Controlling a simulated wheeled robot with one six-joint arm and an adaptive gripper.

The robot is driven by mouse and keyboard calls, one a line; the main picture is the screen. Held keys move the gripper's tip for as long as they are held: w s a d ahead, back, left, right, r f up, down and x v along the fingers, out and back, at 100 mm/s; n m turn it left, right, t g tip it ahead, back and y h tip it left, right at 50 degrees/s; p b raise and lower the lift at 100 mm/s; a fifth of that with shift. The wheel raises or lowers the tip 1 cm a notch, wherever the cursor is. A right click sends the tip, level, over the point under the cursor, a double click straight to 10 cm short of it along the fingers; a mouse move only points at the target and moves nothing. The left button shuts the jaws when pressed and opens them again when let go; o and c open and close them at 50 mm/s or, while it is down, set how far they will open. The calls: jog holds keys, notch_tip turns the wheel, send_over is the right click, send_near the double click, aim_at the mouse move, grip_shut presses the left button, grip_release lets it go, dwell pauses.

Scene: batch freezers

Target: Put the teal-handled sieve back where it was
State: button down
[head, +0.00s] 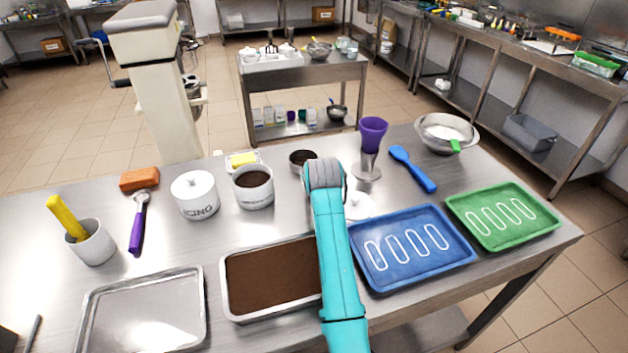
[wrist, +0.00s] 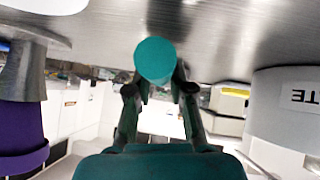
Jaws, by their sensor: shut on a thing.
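In the wrist view, a teal round handle end (wrist: 155,60), which I take to be the sieve's handle, points at the camera between the fingers of my gripper (wrist: 158,90). My gripper is shut on it. The rest of the sieve is hidden behind the handle there. In the head view my gripper is hidden behind my own teal arm, above the back half of the steel table (head: 230,232). A small round dark-filled dish or mesh (head: 303,158) shows just left of my wrist; I cannot tell whether it is the sieve's head.
A brown-filled pan (head: 226,290), blue tray (head: 380,284) and green tray (head: 490,243) lie in front.

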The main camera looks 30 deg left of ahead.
jog(key=c, duration=1)
grip_release()
jog(key=shift+f, duration=0.1)
jog(key=shift+c, duration=0.2)
jog(key=v, duration=1.2)
